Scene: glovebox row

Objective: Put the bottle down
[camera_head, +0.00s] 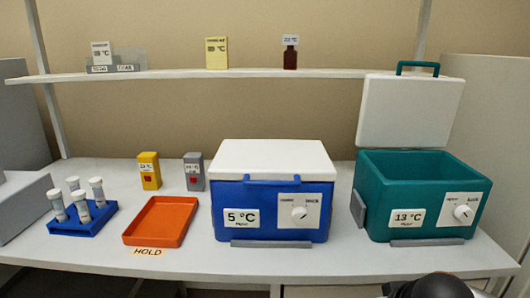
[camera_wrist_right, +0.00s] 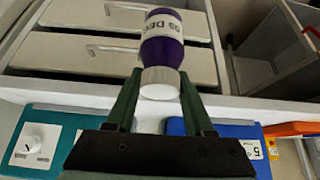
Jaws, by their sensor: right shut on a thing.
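A purple bottle (camera_wrist_right: 172,50) with a white cap and a white label shows in the right wrist view. My right gripper (camera_wrist_right: 160,86) is shut on it at the cap end, with one green finger on each side. The bottle is held over the front of the bench, with drawer fronts behind it in that view. In the head view the bottle is not visible; only a dark part of my own arm shows at the bottom right. My left gripper is in neither view.
An orange tray (camera_head: 148,238) marked HOLD looks empty. The blue 5 °C box (camera_head: 262,228) has its white lid shut. The teal 13 °C box (camera_head: 372,222) stands open. A blue tube rack (camera_head: 65,228), yellow timer (camera_head: 149,171) and grey timer (camera_head: 194,172) stand left. A shelf (camera_head: 250,73) runs behind.

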